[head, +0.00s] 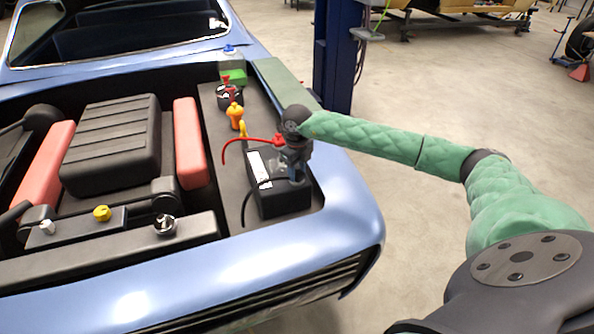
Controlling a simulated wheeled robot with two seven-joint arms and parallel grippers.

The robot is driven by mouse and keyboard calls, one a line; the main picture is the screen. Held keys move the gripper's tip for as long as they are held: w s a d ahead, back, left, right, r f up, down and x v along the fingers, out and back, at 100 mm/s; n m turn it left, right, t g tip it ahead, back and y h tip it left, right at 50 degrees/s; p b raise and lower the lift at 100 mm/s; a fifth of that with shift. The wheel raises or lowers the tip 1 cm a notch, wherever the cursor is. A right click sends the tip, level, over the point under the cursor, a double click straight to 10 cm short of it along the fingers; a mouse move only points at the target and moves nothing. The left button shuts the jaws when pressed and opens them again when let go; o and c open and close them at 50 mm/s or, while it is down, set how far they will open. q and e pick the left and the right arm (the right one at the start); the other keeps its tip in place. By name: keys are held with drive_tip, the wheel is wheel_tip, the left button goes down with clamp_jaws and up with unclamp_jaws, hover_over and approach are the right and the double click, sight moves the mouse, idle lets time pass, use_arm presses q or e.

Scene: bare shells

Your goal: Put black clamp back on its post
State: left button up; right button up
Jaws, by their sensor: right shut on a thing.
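The black battery (276,203) sits in the front right corner of the blue car's engine bay, with a white label on its top. A red clamp (279,140) on a red cable is at the battery's back edge. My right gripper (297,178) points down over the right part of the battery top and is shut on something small. A black cable (246,203) curves up over the battery towards it. The black clamp and its post are hidden by my gripper, so I cannot tell whether they touch. My left gripper is out of view.
A black engine block (112,142) lies between red covers (189,142) on the left. Behind the battery stand an orange-yellow cap (235,114), a black round part (229,96) and a tank with green fluid (232,70). A blue lift post (337,55) stands beyond the fender.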

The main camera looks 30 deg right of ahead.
drive_tip(key=shift+b, duration=0.35)
idle(0.6)
drive_tip(key=o, duration=1.6)
drive_tip(key=shift+c, duration=0.2)
drive_tip(key=shift+r, duration=0.1)
drive_tip(key=shift+r+p, duration=0.85)
drive_tip(key=shift+r, duration=2.55)
